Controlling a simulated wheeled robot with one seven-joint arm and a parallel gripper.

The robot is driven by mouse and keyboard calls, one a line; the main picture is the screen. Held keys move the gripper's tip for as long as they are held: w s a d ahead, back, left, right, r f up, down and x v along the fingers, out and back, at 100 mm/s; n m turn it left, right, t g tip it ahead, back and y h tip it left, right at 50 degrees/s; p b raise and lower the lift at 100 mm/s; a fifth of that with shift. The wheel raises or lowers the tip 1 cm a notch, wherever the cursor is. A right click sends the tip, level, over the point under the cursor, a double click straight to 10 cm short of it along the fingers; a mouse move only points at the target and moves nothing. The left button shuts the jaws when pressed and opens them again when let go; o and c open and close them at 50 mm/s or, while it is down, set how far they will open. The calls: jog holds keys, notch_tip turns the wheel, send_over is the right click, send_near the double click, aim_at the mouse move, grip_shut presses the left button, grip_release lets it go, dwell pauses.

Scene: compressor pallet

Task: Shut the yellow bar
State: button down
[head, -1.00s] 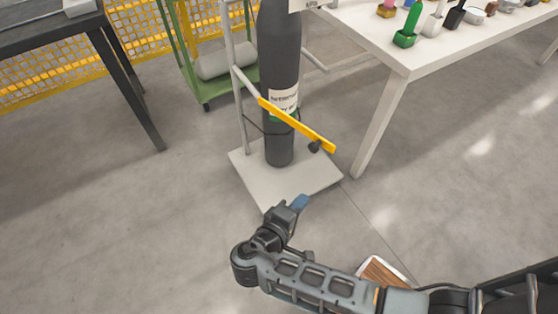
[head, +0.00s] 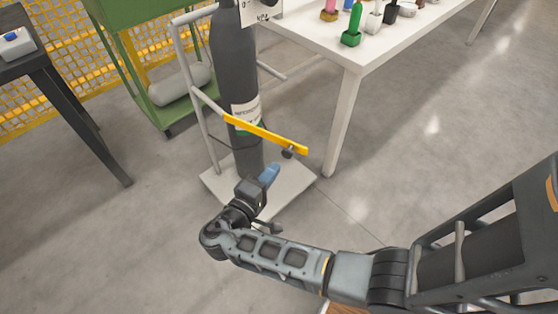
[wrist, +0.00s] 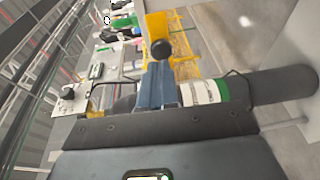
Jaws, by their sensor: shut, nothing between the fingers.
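The yellow bar (head: 265,134) runs across the front of a dark gas cylinder (head: 235,75) on a trolley, sloping down to the right. Its left end is by the trolley's grey post (head: 205,135); its right end, with a dark knob (head: 289,152), appears free. My gripper (head: 269,174) is shut and empty, below and a little left of the knob, apart from the bar as far as I can tell. In the wrist view the blue fingertips (wrist: 157,85) point at the knob (wrist: 160,49) and the yellow bar (wrist: 156,24) just beyond.
The trolley's pale base plate (head: 295,183) lies beneath my gripper. A white table (head: 335,50) with small coloured objects stands right of the cylinder. A dark table (head: 50,65) and a green cart (head: 160,118) are at the left. The floor between is clear.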

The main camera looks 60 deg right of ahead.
aim_at(286, 155)
jog(key=shift+d+f, duration=0.1)
jog(key=shift+d, duration=1.95)
jog(key=shift+s, duration=0.1)
